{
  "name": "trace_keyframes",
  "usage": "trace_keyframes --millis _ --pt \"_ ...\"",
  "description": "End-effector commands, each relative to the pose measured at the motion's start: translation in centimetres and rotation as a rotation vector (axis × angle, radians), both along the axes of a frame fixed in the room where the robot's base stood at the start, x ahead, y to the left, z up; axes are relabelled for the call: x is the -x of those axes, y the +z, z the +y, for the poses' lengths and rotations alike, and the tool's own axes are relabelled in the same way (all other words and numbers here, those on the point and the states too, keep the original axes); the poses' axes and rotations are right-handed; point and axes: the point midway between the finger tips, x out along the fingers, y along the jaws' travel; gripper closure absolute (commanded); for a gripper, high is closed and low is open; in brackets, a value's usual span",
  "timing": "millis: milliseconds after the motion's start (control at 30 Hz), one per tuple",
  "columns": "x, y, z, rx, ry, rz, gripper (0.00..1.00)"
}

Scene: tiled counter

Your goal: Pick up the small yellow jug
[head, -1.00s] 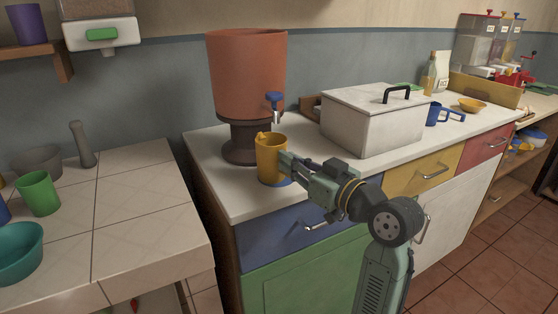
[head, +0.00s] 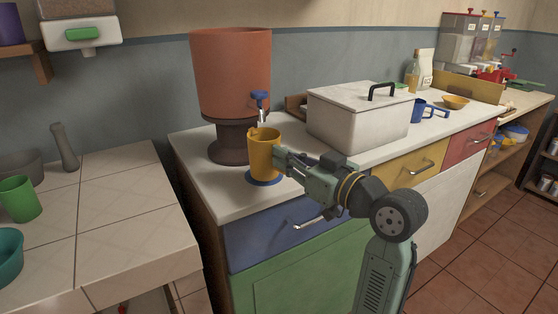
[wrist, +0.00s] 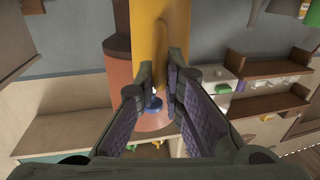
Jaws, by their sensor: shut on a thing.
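The yellow jug (head: 264,154) stands upright at the front left of the white counter, just in front of the terracotta water dispenser (head: 232,80). A blue round mat (head: 265,182) shows at its base; I cannot tell if the jug still touches it. My gripper (head: 279,160) reaches in from the right and is shut on the jug's right side. In the wrist view, both fingertips (wrist: 160,72) press together against the yellow jug (wrist: 160,25), which fills the top centre. The handle is hidden by the fingers.
The dispenser's blue tap (head: 260,98) hangs close above the jug's rim. A white lidded box (head: 358,122) stands right of the jug, with a blue mug (head: 420,110) beyond it. The tiled counter (head: 120,230) on the left holds a green cup (head: 20,199).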

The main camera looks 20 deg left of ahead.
Motion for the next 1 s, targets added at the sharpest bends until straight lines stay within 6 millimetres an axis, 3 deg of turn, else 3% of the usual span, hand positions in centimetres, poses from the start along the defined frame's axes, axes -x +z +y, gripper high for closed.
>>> trace_keyframes --millis 300,500,700,1000 --pt "3.8 -0.2 -7.9 0.0 -0.006 -0.004 1.0" --pt "5.7 -0.1 -11.7 0.0 -0.003 -0.004 1.0" --pt "6.8 -0.1 -13.7 0.0 -0.001 -0.001 1.0" --pt "7.0 0.0 -14.1 0.0 0.001 -0.001 1.0"
